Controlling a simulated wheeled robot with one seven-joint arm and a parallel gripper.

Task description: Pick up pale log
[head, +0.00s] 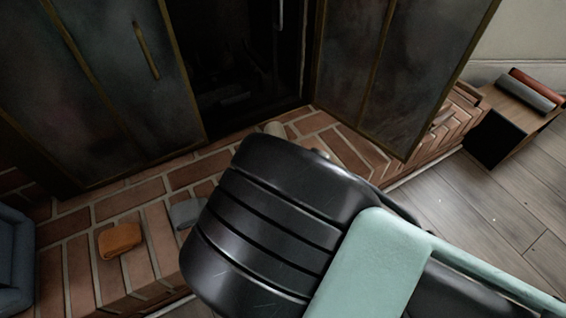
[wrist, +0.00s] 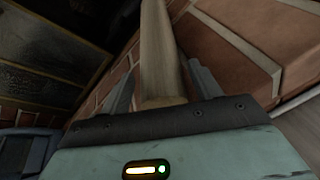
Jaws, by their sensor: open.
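The pale log (wrist: 160,50) is a long, light wooden piece in the wrist view, its near end close to the gripper's palm. My gripper (wrist: 163,66) is open, with one finger on each side of the log. I cannot tell whether either finger touches it. In the head view my own arm hides the gripper and most of the log. A small pale rounded end (head: 275,129) shows just beyond the arm and may be part of the log.
An orange block (head: 120,240) and a grey block (head: 188,212) lie on the brick hearth (head: 80,270). Dark fireplace doors (head: 400,70) stand open around the firebox (head: 235,95). A wooden box (head: 515,112) bearing rolls is at right. A blue-grey object (head: 14,255) is at left.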

